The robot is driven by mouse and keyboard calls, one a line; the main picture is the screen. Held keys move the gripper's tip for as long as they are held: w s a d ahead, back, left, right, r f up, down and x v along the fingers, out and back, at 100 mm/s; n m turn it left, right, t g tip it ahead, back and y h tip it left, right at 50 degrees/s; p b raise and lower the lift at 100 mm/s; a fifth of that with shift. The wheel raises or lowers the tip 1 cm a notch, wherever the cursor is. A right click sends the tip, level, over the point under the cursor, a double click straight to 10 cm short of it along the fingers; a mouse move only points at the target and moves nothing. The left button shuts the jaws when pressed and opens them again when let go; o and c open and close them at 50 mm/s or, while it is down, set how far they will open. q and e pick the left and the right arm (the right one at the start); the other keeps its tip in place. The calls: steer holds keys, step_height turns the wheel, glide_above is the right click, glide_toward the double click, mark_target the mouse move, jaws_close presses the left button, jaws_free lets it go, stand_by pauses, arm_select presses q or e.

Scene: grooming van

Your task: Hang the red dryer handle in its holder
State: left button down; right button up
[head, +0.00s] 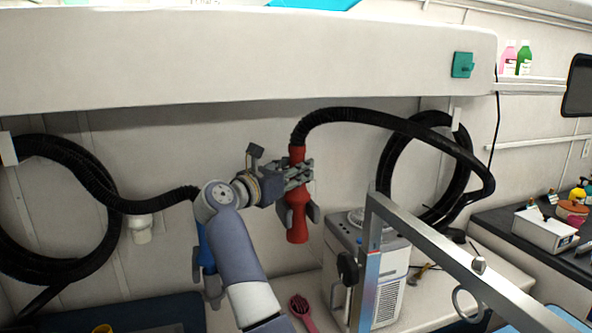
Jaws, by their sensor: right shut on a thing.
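The red dryer handle (297,222) hangs upright in the middle of the head view, with a black hose (390,122) rising from its top and arching right. My right gripper (300,178) is shut around its upper part and holds it in the air in front of the back wall. A teal square bracket (462,65) is fixed to the front of the white overhead cabinet, up and to the right of the handle. I cannot tell for sure whether it is the holder. My left gripper is not in view.
A blue object (206,250), partly hidden behind my arm, is at the end of the left black hose (88,190). A grey dryer unit (385,285) stands below right, behind a metal bar (440,245). A pink brush (301,308) lies on the counter. The white cabinet (250,55) overhangs above.

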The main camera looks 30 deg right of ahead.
steer(key=shift+f, duration=0.2)
steer(key=o, duration=1.2)
steer(key=shift+s, duration=0.1)
steer(key=shift+o, duration=0.2)
steer(key=o, duration=0.6)
steer(key=shift+f, duration=0.1)
steer(key=shift+o, duration=0.2)
steer(key=shift+a, duration=0.1)
steer(key=b+v, duration=0.2)
steer(key=v, duration=0.8)
steer(key=shift+b, duration=0.4)
